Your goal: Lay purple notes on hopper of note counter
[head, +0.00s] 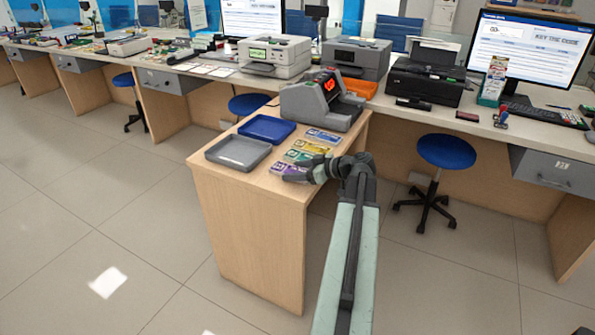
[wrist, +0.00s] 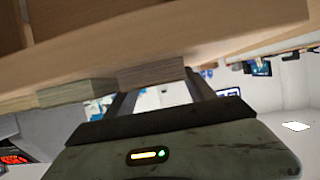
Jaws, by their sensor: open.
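The purple notes (head: 281,168) lie in a flat bundle near the front edge of the wooden side counter. My gripper (head: 294,177) is open, low at the counter's edge beside this bundle, and partly covers it. In the wrist view, which is turned over, a bundle's edge (wrist: 150,76) shows at my open fingertips (wrist: 158,88); I cannot tell whether they touch it. The grey note counter (head: 318,103), with a red lit display, stands at the back of the side counter. Its hopper shows no notes that I can make out.
A grey tray (head: 238,164) and a blue tray (head: 267,140) stand to the left. A blue stool (head: 446,152) stands on the right.

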